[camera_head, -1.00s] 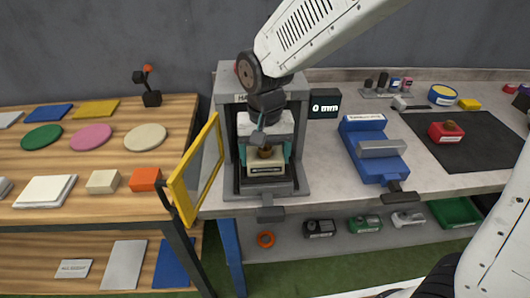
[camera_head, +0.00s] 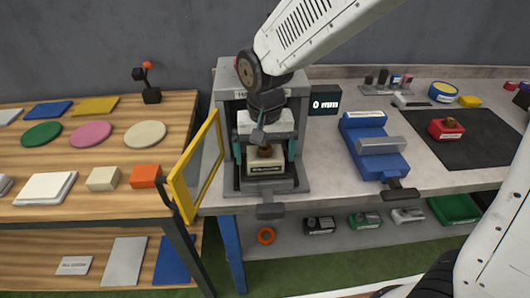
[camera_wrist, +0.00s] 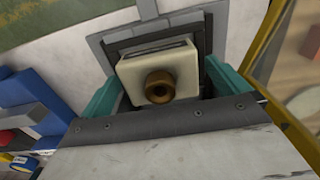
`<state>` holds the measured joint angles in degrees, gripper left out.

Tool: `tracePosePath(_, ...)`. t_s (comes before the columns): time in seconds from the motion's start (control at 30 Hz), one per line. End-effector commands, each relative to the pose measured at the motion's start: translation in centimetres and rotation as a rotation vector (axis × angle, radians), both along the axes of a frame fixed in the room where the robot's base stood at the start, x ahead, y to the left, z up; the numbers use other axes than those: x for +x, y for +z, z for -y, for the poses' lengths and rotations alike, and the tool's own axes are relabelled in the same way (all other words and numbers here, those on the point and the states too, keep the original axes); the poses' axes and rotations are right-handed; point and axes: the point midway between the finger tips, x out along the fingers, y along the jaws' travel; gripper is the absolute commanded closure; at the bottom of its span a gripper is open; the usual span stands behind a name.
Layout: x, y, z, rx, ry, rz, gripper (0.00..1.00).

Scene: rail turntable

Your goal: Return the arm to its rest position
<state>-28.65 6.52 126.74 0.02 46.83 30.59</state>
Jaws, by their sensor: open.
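My gripper (camera_head: 265,150) is inside the grey frame of a machine (camera_head: 302,130) on the bench. Its teal fingers are apart, one on each side of a cream block (camera_head: 265,164) with a brass knob. In the wrist view the open fingers (camera_wrist: 160,95) stand left and right of the cream block (camera_wrist: 135,70), whose brass knob (camera_wrist: 158,86) faces the camera. The block sits on the grey bed of the machine. A gap shows between the block and the fingers.
A yellow-framed door (camera_head: 180,185) stands open at the machine's left. A blue vise (camera_head: 372,145) and a display reading 0 mm (camera_head: 325,104) are on the right. A wooden table (camera_head: 105,165) with coloured discs and blocks is on the left.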

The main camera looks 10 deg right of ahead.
Motion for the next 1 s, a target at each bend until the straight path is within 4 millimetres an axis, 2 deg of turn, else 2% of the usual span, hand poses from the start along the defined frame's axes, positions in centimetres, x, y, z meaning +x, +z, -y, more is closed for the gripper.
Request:
tracePosePath(0.3,0.1,5.3,0.0,0.003,0.000,0.005,0.00)
tracePosePath(0.4,0.1,6.5,-0.1,0.002,0.000,0.004,0.00)
tracePosePath(0.57,0.0,7.4,0.0,0.001,0.000,0.002,0.00)
tracePosePath(0.77,-0.6,7.2,0.3,-0.011,0.067,-0.021,0.00)
tracePosePath(0.83,-2.3,6.6,1.4,-0.029,0.137,-0.063,0.00)
tracePosePath(1.0,-6.3,8.2,6.3,-0.030,0.218,-0.087,0.00)
